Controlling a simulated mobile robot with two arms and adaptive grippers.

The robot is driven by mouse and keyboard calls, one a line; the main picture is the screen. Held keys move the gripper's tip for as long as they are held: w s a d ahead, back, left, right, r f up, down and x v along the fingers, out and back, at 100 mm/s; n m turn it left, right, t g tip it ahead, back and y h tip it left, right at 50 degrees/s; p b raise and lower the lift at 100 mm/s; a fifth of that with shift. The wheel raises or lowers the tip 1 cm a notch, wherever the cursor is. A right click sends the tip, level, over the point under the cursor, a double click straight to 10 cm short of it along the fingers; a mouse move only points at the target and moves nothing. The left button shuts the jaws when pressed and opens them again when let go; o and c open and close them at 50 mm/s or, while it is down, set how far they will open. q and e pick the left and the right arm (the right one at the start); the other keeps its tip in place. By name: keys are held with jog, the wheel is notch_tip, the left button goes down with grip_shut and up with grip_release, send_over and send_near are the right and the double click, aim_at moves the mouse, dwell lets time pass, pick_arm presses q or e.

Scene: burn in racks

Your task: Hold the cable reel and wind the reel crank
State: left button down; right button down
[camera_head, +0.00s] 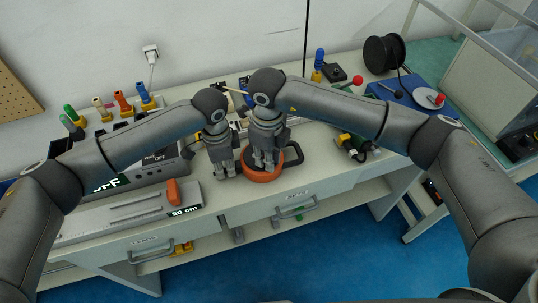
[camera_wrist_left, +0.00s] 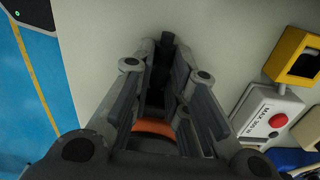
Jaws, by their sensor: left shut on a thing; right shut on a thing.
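The cable reel (camera_head: 264,176), a round orange body with a dark top, sits near the table's front edge. A black handle loop (camera_head: 294,157) sticks out on its right. My left gripper (camera_head: 226,172) is at the reel's left side, shut. In the left wrist view my left gripper (camera_wrist_left: 165,70) has its fingers close together, with part of the orange reel (camera_wrist_left: 154,128) showing between them. My right gripper (camera_head: 264,163) points down over the reel's top and is shut. The crank is hidden behind the right fingers, and the exact contact of both grippers is hard to see.
A grey case (camera_head: 155,166) and a long grey plate with an orange knob (camera_head: 173,191) are to the left. A black spool (camera_head: 383,54) and blue tray (camera_head: 400,95) are at the back right. Drawers are below.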

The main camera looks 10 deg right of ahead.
jog(key=shift+w+d, duration=0.1)
jog(key=shift+d, duration=0.05)
jog(key=c, duration=1.3)
grip_release()
notch_tip(320, 180, up, 12)
jog(key=shift+r, duration=0.1)
pick_arm(q)
jog(key=c, duration=1.3)
grip_release()
jog(key=shift+c, duration=0.2)
